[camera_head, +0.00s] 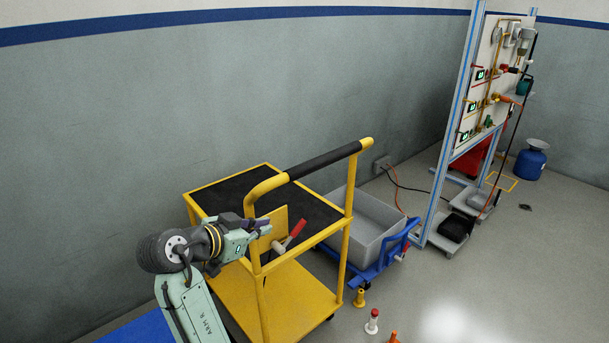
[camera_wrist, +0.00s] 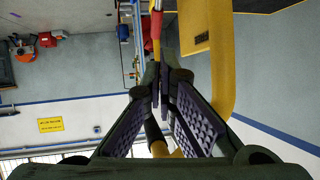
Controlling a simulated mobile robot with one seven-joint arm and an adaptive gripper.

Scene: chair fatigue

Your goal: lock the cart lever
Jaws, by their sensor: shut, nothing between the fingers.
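In the wrist view the red lever (camera_wrist: 156,26) shows at the top, beyond the fingertips. My gripper (camera_head: 264,224) is shut and empty, just left of the lever. It also shows in the wrist view (camera_wrist: 163,82), its fingertips close together. Whether they touch the lever is unclear.
The cart's yellow handle post (camera_wrist: 224,65) runs close to the right of my fingers in the wrist view. A grey bin on a blue trolley (camera_head: 365,226) stands right of the cart. A panel rack (camera_head: 480,110) is farther right.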

